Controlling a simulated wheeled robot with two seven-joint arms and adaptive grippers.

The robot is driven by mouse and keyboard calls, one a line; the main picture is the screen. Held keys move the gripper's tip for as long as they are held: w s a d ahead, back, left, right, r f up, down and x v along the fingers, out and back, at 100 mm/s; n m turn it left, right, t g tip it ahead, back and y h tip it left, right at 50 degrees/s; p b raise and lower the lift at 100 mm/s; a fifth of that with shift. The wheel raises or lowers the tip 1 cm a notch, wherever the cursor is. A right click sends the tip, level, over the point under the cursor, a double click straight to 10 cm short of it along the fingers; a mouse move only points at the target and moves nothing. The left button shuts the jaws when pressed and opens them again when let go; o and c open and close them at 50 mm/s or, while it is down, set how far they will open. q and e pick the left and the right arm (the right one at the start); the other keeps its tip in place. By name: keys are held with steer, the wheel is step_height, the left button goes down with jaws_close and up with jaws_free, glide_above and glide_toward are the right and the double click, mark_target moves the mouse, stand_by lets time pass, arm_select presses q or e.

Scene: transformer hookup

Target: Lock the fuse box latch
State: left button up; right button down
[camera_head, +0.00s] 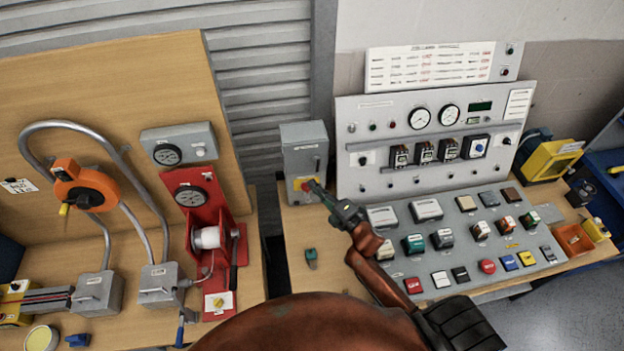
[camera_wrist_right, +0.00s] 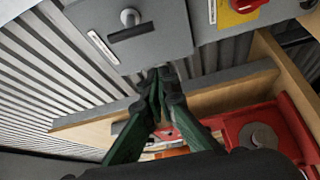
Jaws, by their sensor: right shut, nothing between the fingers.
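The grey fuse box (camera_head: 304,146) stands upright at the left end of the control panel. It has a red rotary switch on a yellow plate (camera_head: 304,183) low on its front. In the right wrist view a grey box face (camera_wrist_right: 155,50) shows a round knob (camera_wrist_right: 130,17) and a dark slot (camera_wrist_right: 131,32). I cannot tell whether the latch is locked. My right gripper (camera_head: 318,190) is shut and empty, close to the switch in the head view. Its green fingers (camera_wrist_right: 162,74) end at the grey box's edge in the wrist view; contact is unclear. My left gripper is out of view.
A small green object (camera_head: 311,257) lies on the bench left of my right arm. The control panel (camera_head: 440,115) and sloped button desk (camera_head: 455,240) fill the right. A red stand (camera_head: 205,235) stands left, across a gap between benches.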

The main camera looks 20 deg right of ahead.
steer(key=b+v, duration=0.1)
steer(key=v, duration=0.4)
steer(key=shift+s+d, duration=0.2)
steer(key=shift+s, duration=0.1)
